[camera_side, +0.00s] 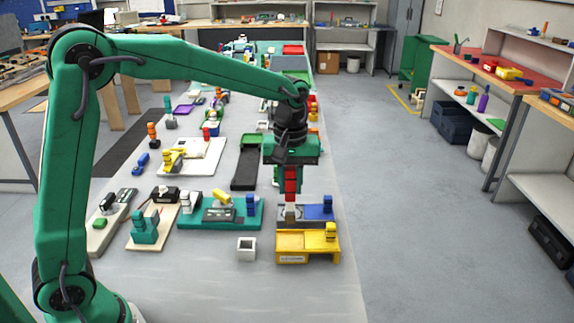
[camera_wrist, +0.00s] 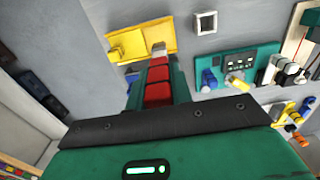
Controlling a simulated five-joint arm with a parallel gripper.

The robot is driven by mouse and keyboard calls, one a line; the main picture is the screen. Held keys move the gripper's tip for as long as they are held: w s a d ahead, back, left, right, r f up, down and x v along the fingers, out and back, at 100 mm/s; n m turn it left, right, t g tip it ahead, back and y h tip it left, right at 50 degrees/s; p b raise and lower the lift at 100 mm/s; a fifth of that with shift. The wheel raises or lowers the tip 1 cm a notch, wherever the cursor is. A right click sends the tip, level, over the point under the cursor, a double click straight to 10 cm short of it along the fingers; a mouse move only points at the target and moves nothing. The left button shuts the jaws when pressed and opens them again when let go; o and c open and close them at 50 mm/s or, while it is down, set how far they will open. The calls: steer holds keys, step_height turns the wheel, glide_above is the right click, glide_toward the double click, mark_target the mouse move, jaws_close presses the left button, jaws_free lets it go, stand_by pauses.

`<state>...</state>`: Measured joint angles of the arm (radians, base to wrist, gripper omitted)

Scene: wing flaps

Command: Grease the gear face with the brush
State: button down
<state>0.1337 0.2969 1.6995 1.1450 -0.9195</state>
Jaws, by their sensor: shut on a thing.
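My gripper (camera_side: 291,178) is shut on the red handle of the brush (camera_side: 290,190), which points down. In the wrist view the red handle (camera_wrist: 157,88) sits between the two green jaws, and its pale bristle end (camera_wrist: 158,50) sticks out beyond them. In the side view the bristle end is over or at the left part of a grey block (camera_side: 306,221) with a blue part (camera_side: 327,205) on its right. I cannot tell whether the bristles touch it. No gear face is clearly distinguishable; the brush and gripper hide part of the block.
A yellow stand (camera_side: 308,249) is just in front of the grey block. A white hollow square (camera_side: 246,249) lies to its left. A teal board with small parts (camera_side: 220,216) and a black tray (camera_side: 246,165) are farther left. The table's right edge is close by; the front is clear.

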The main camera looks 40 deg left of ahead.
mark_target(290, 203)
steer(key=shift+f, duration=2.85)
steer(key=shift+f, duration=0.65)
stand_by(0.7)
steer(key=shift+r, duration=0.15)
steer(key=shift+r, duration=3.45)
steer(key=shift+a, duration=0.1)
steer(key=s+a+m, duration=0.4)
steer(key=a+m, duration=0.1)
steer(key=m, duration=0.4)
steer(key=shift+a, duration=0.4)
